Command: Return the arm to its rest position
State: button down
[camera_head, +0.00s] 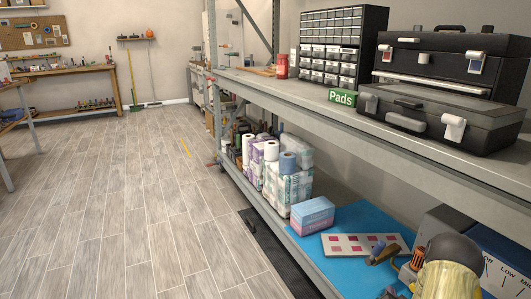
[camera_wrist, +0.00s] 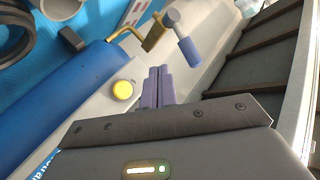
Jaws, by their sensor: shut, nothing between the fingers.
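In the wrist view, my gripper (camera_wrist: 158,87) is shut, its two grey-lilac fingers together with nothing between them. The fingers point toward a pale surface among items on a blue mat (camera_wrist: 95,18). A yellow round knob or cap (camera_wrist: 122,90) shows to the left of the fingers. A blue-handled tool (camera_wrist: 188,48) and a brass-coloured bent piece (camera_wrist: 152,35) lie beyond the fingertips. I cannot tell whether the fingers touch anything. I cannot make out my gripper in the head view.
The rack's upper shelf (camera_head: 290,89) holds a drawer cabinet (camera_head: 340,45), a green "Pads" sign (camera_head: 342,97) and black toolboxes (camera_head: 440,115). The lower shelf carries paper rolls (camera_head: 288,180), a tissue box (camera_head: 312,215) and a blue mat (camera_head: 350,268). Open wooden floor (camera_head: 110,210) lies left.

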jog(key=w+a+r+n+g+y, duration=0.2)
jog(key=a+r+n+g, duration=0.15)
jog(key=a+r, duration=0.4)
jog(key=s+a+r+n+g+y, duration=0.25)
jog(key=s+a+r+g, duration=0.2)
jog(key=s+a, duration=0.65)
jog(key=s+a+r+n+g+y, duration=0.1)
jog(key=s+a+r+n+g, duration=0.4)
jog(key=s+a, duration=0.6)
notch_tip(320, 180, up, 39)
jog(key=t+p, duration=0.1)
jog(key=p, duration=3.7)
jog(key=shift+d+m+t, duration=0.2)
jog(key=shift+m+t, duration=0.1)
jog(key=shift+f, duration=0.1)
